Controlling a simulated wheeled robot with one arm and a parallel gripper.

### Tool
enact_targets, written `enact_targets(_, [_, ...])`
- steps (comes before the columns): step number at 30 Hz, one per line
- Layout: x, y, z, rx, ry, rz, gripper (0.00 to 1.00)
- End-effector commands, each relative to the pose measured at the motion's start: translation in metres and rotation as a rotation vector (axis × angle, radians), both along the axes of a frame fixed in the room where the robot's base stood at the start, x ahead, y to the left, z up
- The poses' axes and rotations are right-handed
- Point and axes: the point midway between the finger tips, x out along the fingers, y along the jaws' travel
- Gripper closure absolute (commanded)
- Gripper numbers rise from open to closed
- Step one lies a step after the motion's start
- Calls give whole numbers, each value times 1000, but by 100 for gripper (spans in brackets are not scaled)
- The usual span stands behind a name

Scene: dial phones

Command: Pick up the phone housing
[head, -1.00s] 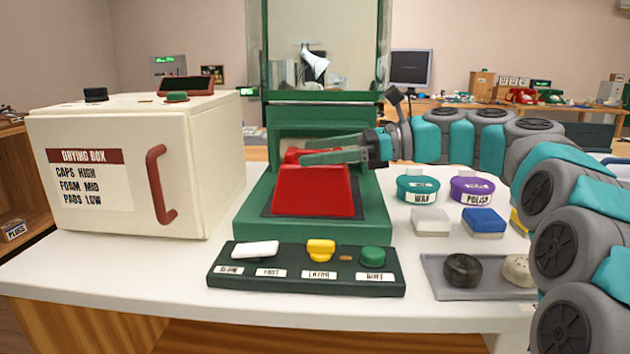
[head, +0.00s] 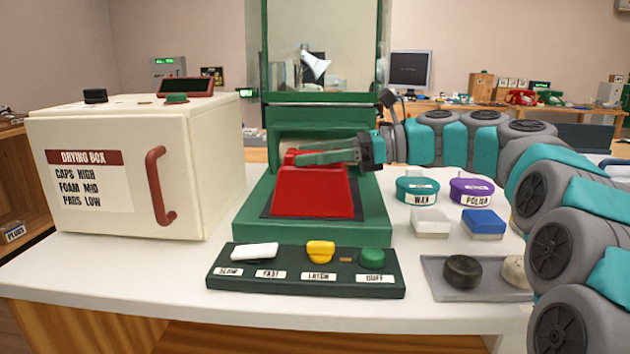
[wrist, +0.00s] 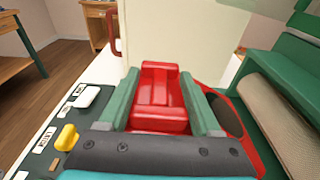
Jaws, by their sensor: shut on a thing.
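The red phone housing (head: 312,192) sits on the dark pad of the green machine (head: 252,234) in the middle of the table. My gripper (head: 300,157) reaches in from the right at the top of the housing. In the wrist view, the two green fingers (wrist: 168,112) lie on both sides of the housing's raised red top part (wrist: 160,88). The gripper is shut on the housing. The housing looks level and on or very close to the pad; I cannot tell if there is a gap beneath it.
The cream drying box (head: 100,165) stands at the left. A control panel (head: 305,284) with a switch and knobs lies in front. Wax (head: 417,190) and polish (head: 471,190) tins, small blocks and a grey tray (head: 440,285) are at the right. The machine's green roller housing is behind.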

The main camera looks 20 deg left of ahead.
Motion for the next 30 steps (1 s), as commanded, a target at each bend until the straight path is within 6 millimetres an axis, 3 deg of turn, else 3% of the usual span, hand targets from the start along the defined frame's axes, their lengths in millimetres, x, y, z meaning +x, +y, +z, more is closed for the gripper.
enact_targets(6, [0, 0, 0, 0, 0, 0, 100])
enact_targets(23, [0, 0, 1, 1, -1, 0, 100])
enact_targets(30, [0, 0, 13, 1, -2, -1, 100])
